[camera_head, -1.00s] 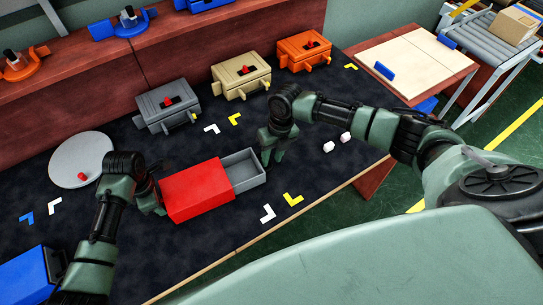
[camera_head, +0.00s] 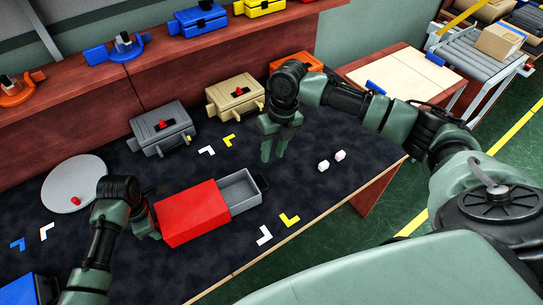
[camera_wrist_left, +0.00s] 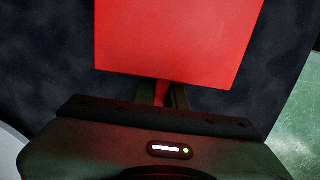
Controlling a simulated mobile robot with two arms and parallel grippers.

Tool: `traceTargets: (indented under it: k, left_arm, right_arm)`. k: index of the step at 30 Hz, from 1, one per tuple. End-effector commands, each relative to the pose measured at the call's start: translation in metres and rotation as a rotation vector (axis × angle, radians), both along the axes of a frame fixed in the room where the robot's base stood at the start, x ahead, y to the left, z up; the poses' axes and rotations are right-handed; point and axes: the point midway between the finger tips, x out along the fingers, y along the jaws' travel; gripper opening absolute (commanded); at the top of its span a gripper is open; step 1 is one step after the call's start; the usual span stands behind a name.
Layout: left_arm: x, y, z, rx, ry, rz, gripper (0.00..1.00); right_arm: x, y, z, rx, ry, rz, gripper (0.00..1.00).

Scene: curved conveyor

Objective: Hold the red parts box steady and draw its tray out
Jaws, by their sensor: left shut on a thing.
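The red parts box (camera_head: 192,213) lies on the dark table mat, and its grey tray (camera_head: 240,191) sticks out of the right end. The tray's black handle (camera_head: 263,182) is at its outer end, and the tray looks empty. My left gripper (camera_head: 153,228) is shut on the red box at its left end; in the left wrist view (camera_wrist_left: 163,95) its fingers close on a narrow red piece below the box body (camera_wrist_left: 178,42). My right gripper (camera_head: 274,152) is open and empty, above and behind the tray handle, apart from it.
Grey (camera_head: 161,128) and tan (camera_head: 235,97) boxes stand behind, with an orange one (camera_head: 292,62) partly hidden by my right arm. A grey disc (camera_head: 73,184) lies at left. Two small pale pieces (camera_head: 332,160) lie right of my right gripper. White and yellow corner marks surround the box.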

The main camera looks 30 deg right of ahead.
Motion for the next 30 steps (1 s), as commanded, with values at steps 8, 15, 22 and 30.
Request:
traceTargets:
  k: [8, 15, 22, 30]
  left_arm:
    - [0.0, -0.001, 0.0, -0.001, 0.0, -0.001, 0.0]
    - [0.0, -0.001, 0.0, -0.001, 0.0, 0.0, 0.38]
    - [0.0, 0.0, 0.002, -0.001, -0.001, 0.0, 0.38]
    - [0.002, -0.001, 0.043, -0.004, -0.005, -0.001, 0.38]
  right_arm:
    - [0.0, 0.0, 0.0, 0.0, 0.0, 0.0, 0.32]
    - [0.0, 0.0, 0.0, 0.0, 0.0, 0.0, 0.32]
    - [0.0, 0.0, 0.0, 0.0, 0.0, 0.0, 0.32]
    - [0.0, 0.0, 0.0, 0.0, 0.0, 0.0, 0.32]
